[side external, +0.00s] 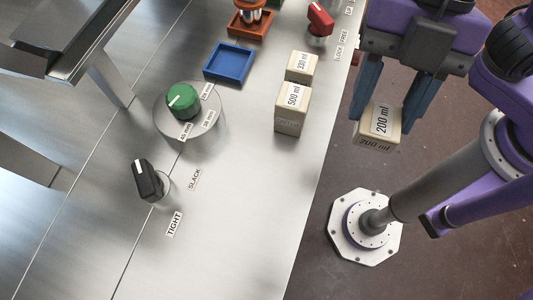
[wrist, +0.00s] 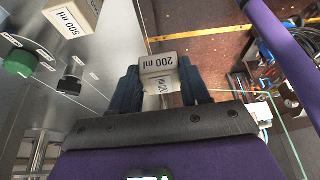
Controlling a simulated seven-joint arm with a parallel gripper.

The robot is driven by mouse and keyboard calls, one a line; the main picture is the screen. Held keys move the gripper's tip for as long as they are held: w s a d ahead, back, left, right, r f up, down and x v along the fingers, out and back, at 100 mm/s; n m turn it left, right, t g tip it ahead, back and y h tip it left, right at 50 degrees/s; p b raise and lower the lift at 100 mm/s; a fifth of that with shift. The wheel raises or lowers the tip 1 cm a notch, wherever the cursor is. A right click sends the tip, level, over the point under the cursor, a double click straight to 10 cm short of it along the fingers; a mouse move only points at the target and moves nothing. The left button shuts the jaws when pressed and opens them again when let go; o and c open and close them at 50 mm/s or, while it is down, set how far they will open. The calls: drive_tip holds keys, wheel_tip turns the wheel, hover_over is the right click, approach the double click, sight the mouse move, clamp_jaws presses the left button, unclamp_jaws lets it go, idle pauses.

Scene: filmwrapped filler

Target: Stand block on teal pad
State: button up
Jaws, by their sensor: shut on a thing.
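Two other cream blocks, labelled 500 ml (side external: 291,108) and 330 ml (side external: 301,66), stand on the table to the left of my gripper. I cannot make out a teal pad in either view.
A blue square tray (side external: 230,62) and an orange holder (side external: 249,27) are towards the back. A green knob (side external: 183,101), a black knob (side external: 147,180) and a red knob (side external: 319,20) rise from the table (side external: 240,225). The table's front right is clear.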

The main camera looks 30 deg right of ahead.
drive_tip(key=w+a+f, duration=0.1)
drive_tip(key=a+f, duration=0.1)
drive_tip(key=a, duration=0.1)
drive_tip(key=w+a+f, duration=0.1)
drive_tip(key=a+f, duration=0.1)
drive_tip(key=a, duration=0.1)
drive_tip(key=w+a+f, duration=0.1)
drive_tip(key=a+f, duration=0.2)
drive_tip(key=a, duration=0.1)
drive_tip(key=shift+w+f, duration=0.1)
drive_tip(key=shift+w, duration=0.25)
drive_tip(key=shift+w+a+f, duration=0.2)
drive_tip(key=shift+a+f, duration=0.3)
drive_tip(key=shift+f, duration=0.15)
drive_tip(key=shift+w+a+f, duration=0.1)
drive_tip(key=shift+a+f, duration=0.05)
drive_tip(key=shift+f, duration=0.7)
drive_tip(key=shift+a+f, duration=0.15)
drive_tip(key=shift+f, duration=0.7)
drive_tip(key=shift+f, duration=0.2)
drive_tip(key=o, duration=1.2)
drive_tip(key=shift+c, duration=0.2)
